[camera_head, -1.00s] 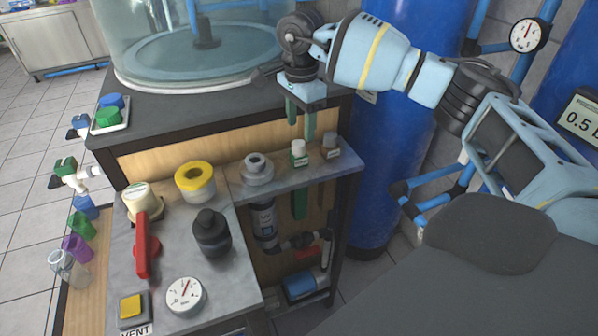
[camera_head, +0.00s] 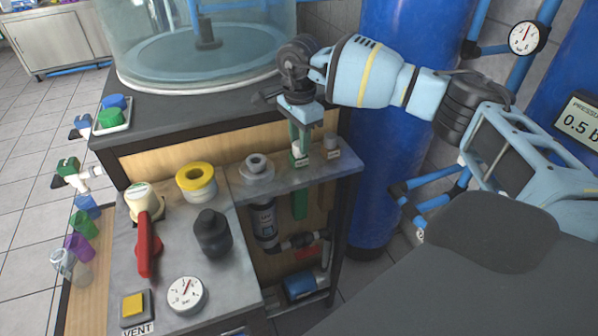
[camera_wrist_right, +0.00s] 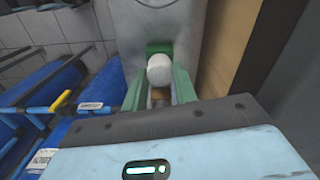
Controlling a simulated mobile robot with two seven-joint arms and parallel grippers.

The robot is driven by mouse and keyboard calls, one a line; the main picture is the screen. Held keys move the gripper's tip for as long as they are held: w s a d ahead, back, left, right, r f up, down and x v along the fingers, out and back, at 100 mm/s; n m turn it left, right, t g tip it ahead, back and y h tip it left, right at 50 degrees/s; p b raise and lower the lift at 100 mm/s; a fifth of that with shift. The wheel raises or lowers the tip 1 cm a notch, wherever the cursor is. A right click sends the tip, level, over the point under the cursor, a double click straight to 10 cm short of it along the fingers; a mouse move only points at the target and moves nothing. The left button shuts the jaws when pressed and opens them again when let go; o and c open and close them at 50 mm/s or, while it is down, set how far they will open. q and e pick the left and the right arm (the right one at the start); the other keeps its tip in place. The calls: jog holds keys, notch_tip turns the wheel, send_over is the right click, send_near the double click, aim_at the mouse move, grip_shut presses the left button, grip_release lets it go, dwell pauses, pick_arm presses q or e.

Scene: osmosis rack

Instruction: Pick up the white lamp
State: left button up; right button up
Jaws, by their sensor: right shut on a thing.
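The white lamp (camera_head: 297,151), a small rounded white cap on a green base, stands on the grey shelf beside a label. It also shows in the right wrist view as a white dome (camera_wrist_right: 160,69). My right gripper (camera_head: 299,152) reaches down from above with its green fingers around the lamp, shut on it. In the wrist view the fingers lie on either side of the dome. The lamp is partly hidden by the fingers in the head view and still appears to be at the shelf. My left gripper is not in view.
A grey knob (camera_head: 332,147) stands just right of the lamp. A grey ringed fitting (camera_head: 258,170) is to its left. A yellow ring (camera_head: 196,182), black knob (camera_head: 211,233), red lever (camera_head: 147,247) and gauge (camera_head: 187,296) fill the left panel. Blue tanks (camera_head: 385,190) stand behind.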

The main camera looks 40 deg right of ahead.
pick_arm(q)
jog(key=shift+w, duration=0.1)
pick_arm(e)
jog(key=shift+r, duration=0.1)
